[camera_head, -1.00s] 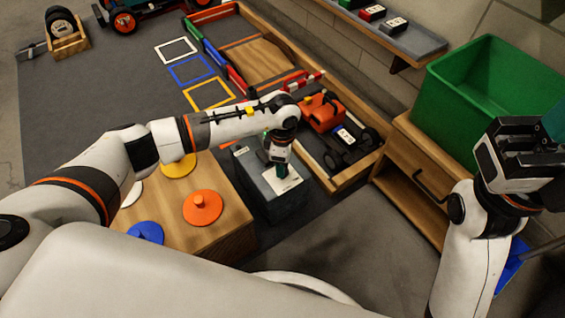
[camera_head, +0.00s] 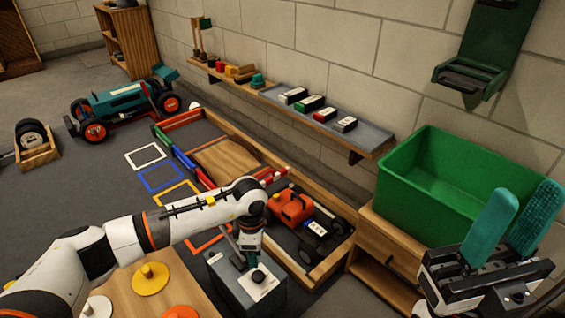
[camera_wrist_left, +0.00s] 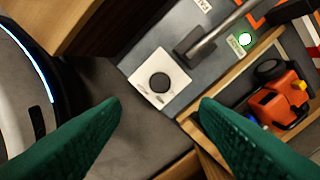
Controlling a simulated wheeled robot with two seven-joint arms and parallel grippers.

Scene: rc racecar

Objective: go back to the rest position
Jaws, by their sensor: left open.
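My left gripper (camera_head: 252,262) is over the grey box (camera_head: 226,283), and its fingers are mostly hidden by its own wrist in the head view. In the left wrist view its two green fingers (camera_wrist_left: 160,103) are spread with nothing between them. The box's black dial on a white plate (camera_wrist_left: 159,83) is beyond the fingertips, apart from them. A lever (camera_wrist_left: 215,38) and a lit green lamp (camera_wrist_left: 245,39) are on the same box. My right gripper (camera_head: 527,192) is at the right, teal fingers pointing up, spread and empty, in front of the green bin.
The green bin (camera_head: 408,197) stands on a wooden cabinet (camera_head: 371,272). A wooden-edged track (camera_head: 335,262) holds an orange car (camera_head: 293,207) beside the box. A wall shelf (camera_head: 372,136) and a teal racecar (camera_head: 118,103) are farther back.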

